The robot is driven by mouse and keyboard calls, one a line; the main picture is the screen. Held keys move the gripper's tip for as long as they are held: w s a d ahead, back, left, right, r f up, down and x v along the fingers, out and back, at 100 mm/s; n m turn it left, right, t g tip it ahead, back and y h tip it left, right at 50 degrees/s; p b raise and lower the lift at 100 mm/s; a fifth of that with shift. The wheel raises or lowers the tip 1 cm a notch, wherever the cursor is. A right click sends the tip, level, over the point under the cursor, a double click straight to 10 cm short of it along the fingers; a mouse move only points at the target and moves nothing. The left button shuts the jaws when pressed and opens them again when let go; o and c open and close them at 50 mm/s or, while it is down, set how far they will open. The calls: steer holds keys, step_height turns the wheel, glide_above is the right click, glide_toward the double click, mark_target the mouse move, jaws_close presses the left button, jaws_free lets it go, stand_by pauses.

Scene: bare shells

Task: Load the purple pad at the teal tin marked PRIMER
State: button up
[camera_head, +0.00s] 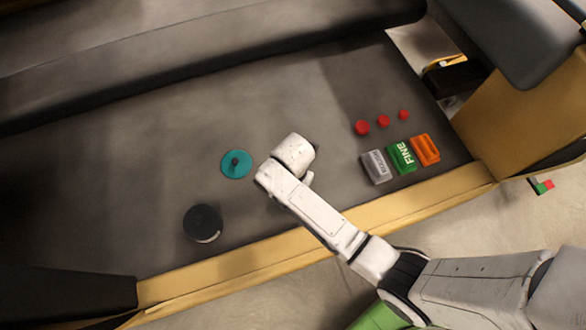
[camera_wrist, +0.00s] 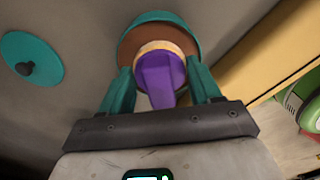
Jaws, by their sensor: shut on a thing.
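My gripper (camera_wrist: 160,78) has its teal fingers shut on the purple pad (camera_wrist: 160,75), with one finger on each side. The pad has a tan band at its far end. Just beyond the pad, in the wrist view, is a round open teal tin (camera_wrist: 163,17) with a brown inside. The pad overlaps its opening; I cannot tell whether it touches the contents. No PRIMER mark is readable. In the head view my arm hides the tin, the pad and the fingers. A teal lid with a dark knob (camera_head: 236,163) lies left of my gripper; it also shows in the wrist view (camera_wrist: 45,58).
A dark round tin (camera_head: 203,220) stands at the front left. Grey (camera_head: 376,167), green FINE (camera_head: 402,157) and orange (camera_head: 425,149) blocks sit at the right, with red knobs (camera_head: 362,127) behind them. A yellow edge (camera_head: 240,263) bounds the front. The middle left surface is clear.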

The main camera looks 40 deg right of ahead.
steer(key=shift+r+p, duration=3.35)
steer(key=shift+r, duration=0.05)
steer(key=shift+w+r+m, duration=0.35)
steer(key=shift+r+m, duration=0.05)
steer(key=shift+m, duration=0.5)
steer(key=w+r+m, duration=0.2)
steer(key=r+m, duration=0.3)
steer(key=m, duration=0.5)
steer(key=w+r+m, duration=0.2)
steer(key=r+m, duration=0.3)
steer(key=m, duration=0.6)
steer(key=shift+w+r+m, duration=0.25)
steer(key=shift+r+m, duration=0.05)
